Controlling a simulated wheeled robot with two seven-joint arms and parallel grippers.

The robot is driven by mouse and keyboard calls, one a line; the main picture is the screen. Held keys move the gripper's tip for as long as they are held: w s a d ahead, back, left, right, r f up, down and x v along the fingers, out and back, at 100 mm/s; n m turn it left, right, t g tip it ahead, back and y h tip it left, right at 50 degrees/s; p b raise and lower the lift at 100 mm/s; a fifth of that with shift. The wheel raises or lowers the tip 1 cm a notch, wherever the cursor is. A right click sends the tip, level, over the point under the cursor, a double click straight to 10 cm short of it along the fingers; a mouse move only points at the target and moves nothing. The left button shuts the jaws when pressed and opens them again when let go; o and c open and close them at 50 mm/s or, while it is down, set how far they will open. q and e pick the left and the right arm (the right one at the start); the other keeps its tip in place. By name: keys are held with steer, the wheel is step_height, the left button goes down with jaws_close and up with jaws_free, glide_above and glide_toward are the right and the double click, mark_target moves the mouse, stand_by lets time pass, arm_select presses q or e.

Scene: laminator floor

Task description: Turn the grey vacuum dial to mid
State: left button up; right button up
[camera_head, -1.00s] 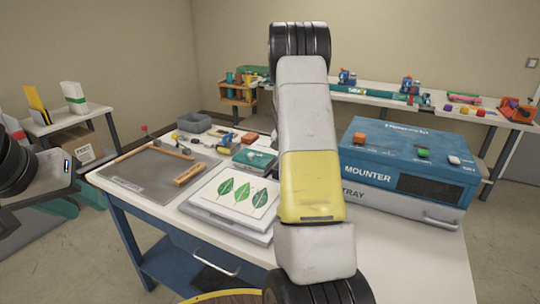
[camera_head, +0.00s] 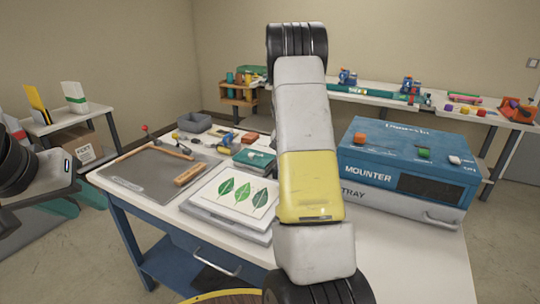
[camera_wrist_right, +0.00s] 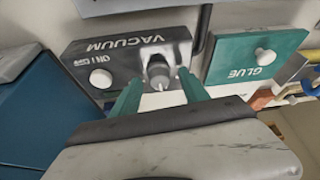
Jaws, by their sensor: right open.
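The grey vacuum dial (camera_wrist_right: 160,73) sits on the black box marked VACUUM (camera_wrist_right: 122,57) in the right wrist view. A white mark on the dial faces the lower edge of that view. My right gripper (camera_wrist_right: 159,80) is open, with its teal fingers on either side of the dial; I cannot tell whether they touch it. In the head view my right arm crosses the middle and hides the dial and its box. My left gripper (camera_head: 60,200) is at the left edge, away from the bench; its finger opening is unclear.
A white ON/OFF button (camera_wrist_right: 101,78) is beside the dial. A teal GLUE box (camera_wrist_right: 258,57) with a white knob stands to the right. The bench also holds a leaf print (camera_head: 236,195), a grey mat (camera_head: 140,180) and the blue MOUNTER machine (camera_head: 372,155).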

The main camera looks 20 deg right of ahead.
steer(key=v, duration=0.7)
steer(key=shift+r, duration=0.35)
steer(key=shift+s+a, duration=0.1)
steer(key=shift+s, duration=0.05)
steer(key=s+a+r+n+t+y, duration=0.2)
steer(key=s+a+r+n+y, duration=0.15)
steer(key=s+a+r, duration=1.1)
steer(key=s+a+n+y, duration=0.1)
steer(key=s+a+n, duration=0.1)
steer(key=s+a, duration=0.3)
steer(key=s+a+n+t, duration=0.1)
steer(key=s+a+n, duration=0.2)
steer(key=s, duration=1)
steer(key=a, duration=0.2)
steer(key=shift+s+a+r+y, duration=0.25)
steer(key=shift+a+r+y, duration=0.05)
steer(key=shift+a+y, duration=0.1)
